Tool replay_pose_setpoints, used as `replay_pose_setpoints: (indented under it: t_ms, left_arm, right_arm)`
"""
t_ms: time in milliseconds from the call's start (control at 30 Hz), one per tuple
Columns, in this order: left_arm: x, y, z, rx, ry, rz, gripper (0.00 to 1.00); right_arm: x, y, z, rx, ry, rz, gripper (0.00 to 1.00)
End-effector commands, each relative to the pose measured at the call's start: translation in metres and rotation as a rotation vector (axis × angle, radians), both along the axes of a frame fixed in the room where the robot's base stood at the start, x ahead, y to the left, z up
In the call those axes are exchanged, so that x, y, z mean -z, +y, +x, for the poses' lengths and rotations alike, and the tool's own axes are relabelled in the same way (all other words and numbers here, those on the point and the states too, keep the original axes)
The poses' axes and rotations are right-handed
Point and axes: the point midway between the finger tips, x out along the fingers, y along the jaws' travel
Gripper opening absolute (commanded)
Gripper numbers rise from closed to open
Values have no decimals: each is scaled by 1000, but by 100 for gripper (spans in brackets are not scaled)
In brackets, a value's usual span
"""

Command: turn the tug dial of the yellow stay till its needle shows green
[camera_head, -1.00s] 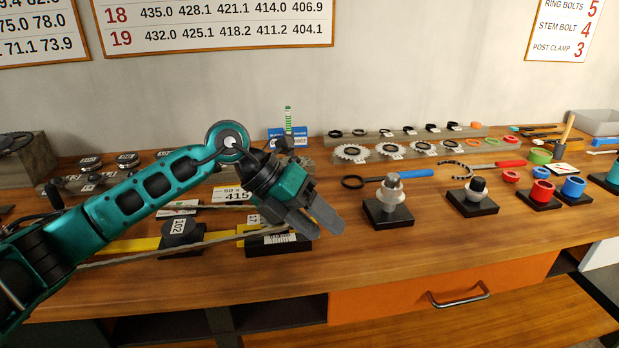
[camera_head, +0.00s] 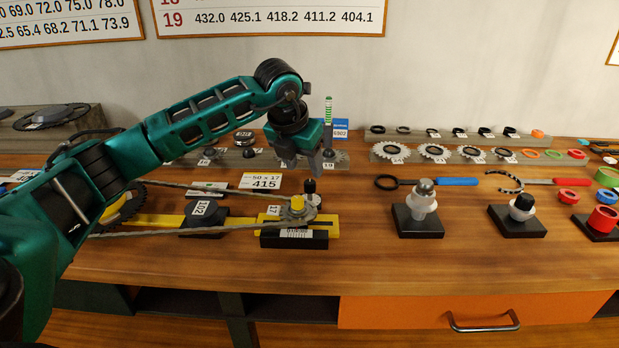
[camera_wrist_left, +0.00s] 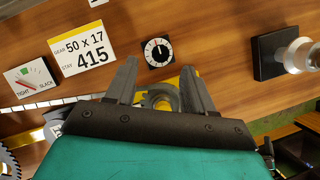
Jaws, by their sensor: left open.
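The yellow stay (camera_head: 225,220) lies along the bench with a chain looped over its end. The black tug dial (camera_head: 310,187) stands behind the stay's right end. In the left wrist view the dial (camera_wrist_left: 158,52) is a black knob on a white marked plate, a little beyond the fingertips. My right gripper is out of view.
A card reading 415 (camera_head: 265,182) stands left of the dial. Several toothed rings (camera_head: 433,151) line the rack behind. A grey post on a black base (camera_head: 418,215) stands to the right. Bare bench lies in front of the stay.

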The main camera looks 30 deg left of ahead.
Motion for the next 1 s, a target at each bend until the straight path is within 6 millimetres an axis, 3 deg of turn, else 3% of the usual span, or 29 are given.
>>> replay_pose_setpoints:
  t_ms: [100, 300, 700, 1000]
  left_arm:
    - [22, 0, 8, 1, 4, -2, 53]
    - [46, 1, 18, 1, 2, -2, 53]
    - [53, 1, 22, 2, 0, 0, 53]
    - [52, 1, 21, 1, 0, -1, 25]
  right_arm:
    - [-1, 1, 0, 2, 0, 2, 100]
    - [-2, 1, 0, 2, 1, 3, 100]
    - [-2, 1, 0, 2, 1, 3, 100]
    - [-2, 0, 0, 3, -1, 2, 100]
